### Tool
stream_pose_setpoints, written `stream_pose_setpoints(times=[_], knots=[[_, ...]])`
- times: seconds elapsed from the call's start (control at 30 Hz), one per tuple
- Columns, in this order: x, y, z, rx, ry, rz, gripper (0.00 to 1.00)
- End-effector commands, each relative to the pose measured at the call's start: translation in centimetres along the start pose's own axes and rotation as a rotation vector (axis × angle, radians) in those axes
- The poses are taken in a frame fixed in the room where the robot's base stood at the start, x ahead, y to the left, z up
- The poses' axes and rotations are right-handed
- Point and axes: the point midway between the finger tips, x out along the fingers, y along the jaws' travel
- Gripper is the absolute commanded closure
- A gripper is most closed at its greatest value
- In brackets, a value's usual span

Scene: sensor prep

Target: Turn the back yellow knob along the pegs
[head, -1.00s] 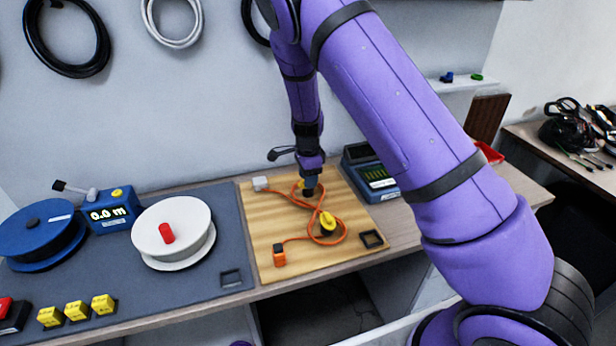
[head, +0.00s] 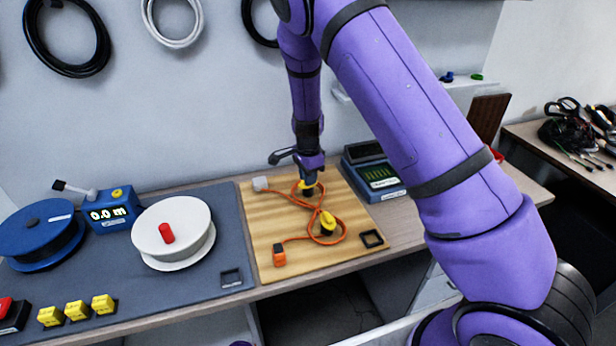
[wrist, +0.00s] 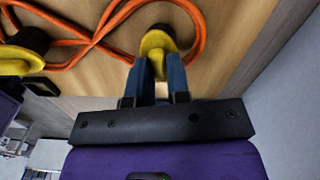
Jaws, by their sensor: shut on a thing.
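The back yellow knob (head: 307,187) stands near the back of the wooden board (head: 268,226). In the wrist view my gripper (wrist: 160,64) is shut on the back yellow knob (wrist: 157,42), with its blue fingers on either side of it. In the head view my gripper (head: 309,178) comes down on the knob from above and hides part of it. The front yellow knob (head: 327,221) stands nearer the board's front, and it also shows in the wrist view (wrist: 20,58). An orange cable (head: 290,197) winds around both knobs. The pegs cannot be made out clearly.
A white connector (head: 261,184) and an orange connector (head: 279,256) end the cable. A dark square frame (head: 372,239) lies at the board's front right. A blue-grey device (head: 374,172) stands right of the board, and a white spool (head: 187,226) stands left.

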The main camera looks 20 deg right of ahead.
Motion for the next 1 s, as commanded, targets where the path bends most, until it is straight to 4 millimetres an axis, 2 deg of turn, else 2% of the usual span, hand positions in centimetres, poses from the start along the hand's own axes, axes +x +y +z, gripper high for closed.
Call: stream_pose_setpoints(times=[1.0], knots=[[-0.08,-0.08,-0.08,-0.955,0.001,-0.003,1.00]])
